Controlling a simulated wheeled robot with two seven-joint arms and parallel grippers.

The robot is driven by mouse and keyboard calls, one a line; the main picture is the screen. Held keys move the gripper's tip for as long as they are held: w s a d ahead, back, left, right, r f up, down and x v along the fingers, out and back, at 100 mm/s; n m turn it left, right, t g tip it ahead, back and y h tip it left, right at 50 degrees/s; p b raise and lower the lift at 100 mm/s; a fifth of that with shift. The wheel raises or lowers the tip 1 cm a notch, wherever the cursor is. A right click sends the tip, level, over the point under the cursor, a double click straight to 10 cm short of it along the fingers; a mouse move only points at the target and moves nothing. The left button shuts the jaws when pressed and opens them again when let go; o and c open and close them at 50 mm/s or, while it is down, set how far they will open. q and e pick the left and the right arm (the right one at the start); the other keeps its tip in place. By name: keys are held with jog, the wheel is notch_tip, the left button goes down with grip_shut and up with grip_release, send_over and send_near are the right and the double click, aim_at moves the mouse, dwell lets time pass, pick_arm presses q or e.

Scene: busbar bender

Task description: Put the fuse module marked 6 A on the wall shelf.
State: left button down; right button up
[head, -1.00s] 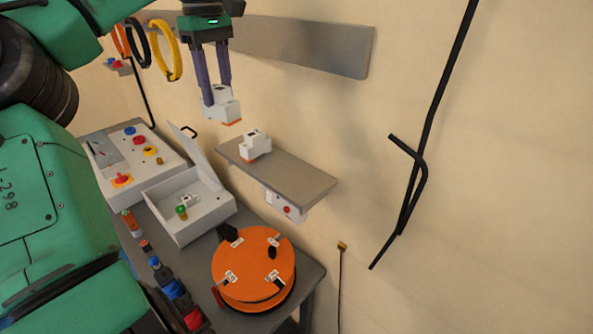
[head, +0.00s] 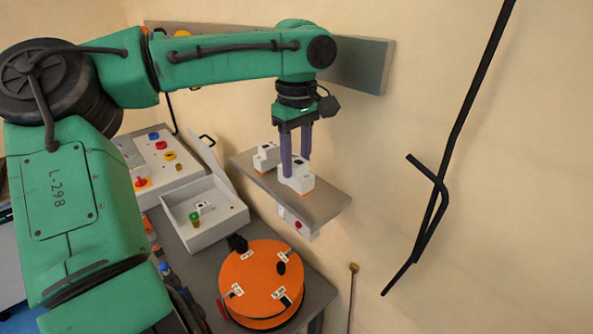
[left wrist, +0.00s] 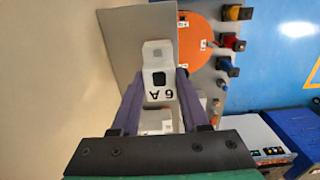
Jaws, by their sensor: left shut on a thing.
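The white fuse module marked 6 A (left wrist: 158,74) sits between the fingers of my left gripper (left wrist: 158,110) in the left wrist view, its label readable. In the head view the left gripper (head: 297,168) points down, shut on this module (head: 298,184), which has an orange foot. The module is upright at the wall shelf (head: 325,203), over its middle part. Whether its foot touches the grey board, I cannot tell. The shelf also shows in the left wrist view (left wrist: 122,40). My right gripper is not in view.
A second white fuse module (head: 266,157) stands on the shelf's left end, close to the held one. The shelf's right end is clear. Below are an open grey box (head: 225,222), an orange reel (head: 260,278) and a control panel (head: 165,175). A black bent bar (head: 440,170) is at right.

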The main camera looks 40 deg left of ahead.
aim_at(295, 161)
pick_arm(q)
jog(key=f, duration=0.2)
jog(key=shift+s+f, duration=0.2)
jog(key=shift+f, duration=0.1)
jog(key=shift+a+f, duration=0.15)
jog(key=shift+c, duration=2)
grip_release()
notch_tip(295, 161, up, 12)
jog(key=shift+r, duration=0.15)
